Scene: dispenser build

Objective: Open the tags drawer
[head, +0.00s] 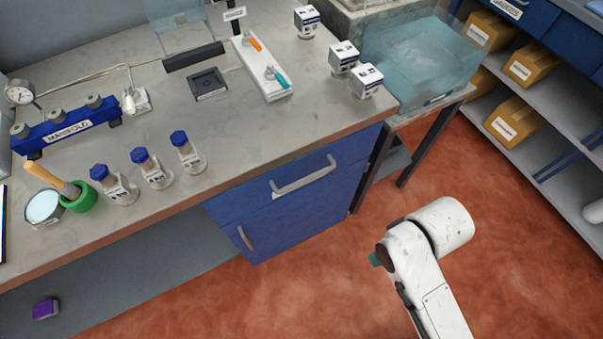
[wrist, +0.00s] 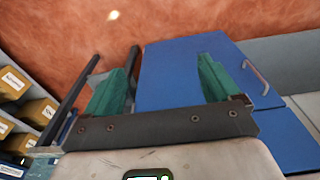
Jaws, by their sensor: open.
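A blue cabinet under the bench has an upper drawer (head: 285,205) with a wide horizontal silver handle (head: 304,178). The drawer looks shut, and I can read no tags label on it. Below it is a blue door (head: 285,235) with a small upright handle (head: 245,238). In the wrist view my gripper's teal fingers (wrist: 162,68) are spread apart with nothing between them, and the blue door (wrist: 185,70) lies beyond. Part of the drawer (wrist: 285,140) shows lower right there; its handle is hidden. In the head view my arm is right of the cabinet, its fingers mostly hidden.
The grey bench (head: 240,130) carries several blue-capped bottles, a manifold (head: 65,125) and white labelled cubes (head: 367,80). A translucent tank (head: 420,60) on a dark-legged stand is right of the cabinet. Shelves with cardboard boxes (head: 512,122) stand far right. The red floor before the cabinet is clear.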

